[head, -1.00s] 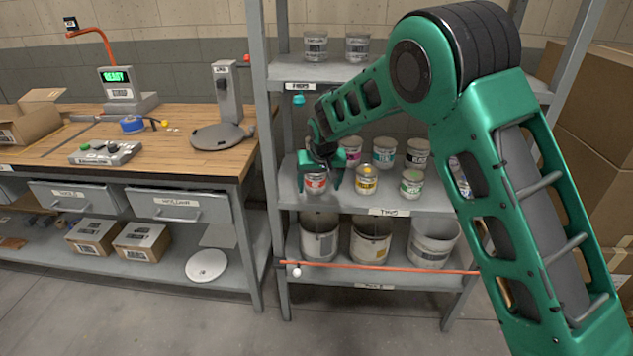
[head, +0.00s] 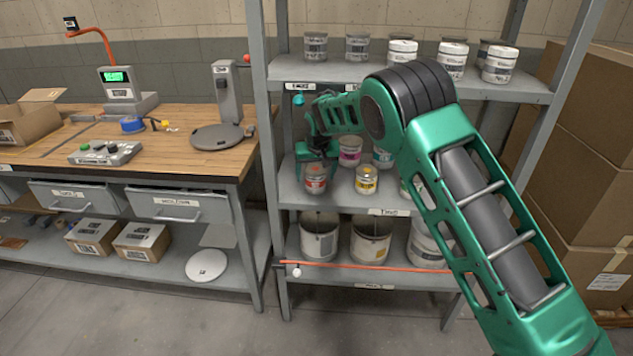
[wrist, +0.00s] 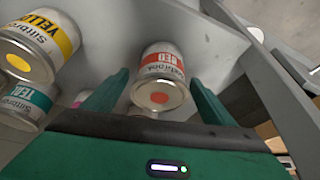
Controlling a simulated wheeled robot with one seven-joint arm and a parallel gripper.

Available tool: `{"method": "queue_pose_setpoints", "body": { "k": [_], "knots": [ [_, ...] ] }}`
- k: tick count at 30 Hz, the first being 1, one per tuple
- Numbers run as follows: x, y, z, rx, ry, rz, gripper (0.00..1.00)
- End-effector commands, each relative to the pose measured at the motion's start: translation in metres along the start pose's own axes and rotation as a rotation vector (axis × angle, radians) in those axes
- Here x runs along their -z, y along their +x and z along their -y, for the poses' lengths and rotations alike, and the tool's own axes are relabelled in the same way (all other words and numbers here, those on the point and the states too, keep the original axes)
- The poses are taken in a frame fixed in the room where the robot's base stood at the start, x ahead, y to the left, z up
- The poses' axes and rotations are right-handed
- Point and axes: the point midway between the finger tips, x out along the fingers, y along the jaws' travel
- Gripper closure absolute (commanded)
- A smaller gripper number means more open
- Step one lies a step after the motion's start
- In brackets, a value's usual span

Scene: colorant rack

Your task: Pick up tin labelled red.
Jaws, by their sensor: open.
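The tin labelled red (head: 315,179) stands upright at the front left of the middle shelf. In the wrist view the same tin (wrist: 162,75) shows its red label and a lid with a red dot. My gripper (head: 318,154) is just above and behind the tin in the head view. In the wrist view my gripper (wrist: 160,80) is open, with one green finger on each side of the tin. I see gaps between the fingers and the tin, and nothing is held. The fingertips are hard to make out in the head view.
A yellow tin (head: 366,180) stands to the right of the red tin, and a magenta tin (head: 350,151) behind it. A teal tin (wrist: 22,105) shows in the wrist view. The rack's left post (head: 263,120) is close. Buckets (head: 320,238) fill the shelf below.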

Motion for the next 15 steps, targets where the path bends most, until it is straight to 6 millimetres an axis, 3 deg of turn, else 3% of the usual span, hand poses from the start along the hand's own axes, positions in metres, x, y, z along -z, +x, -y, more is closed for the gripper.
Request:
{"method": "queue_pose_setpoints", "body": {
  "k": [9,15],
  "knots": [
    [0.0006,0.0038,0.0001,0.001,0.001,-0.002,0.22],
    [0.0005,0.0038,0.0000,0.001,0.001,-0.002,0.69]
  ]
}}
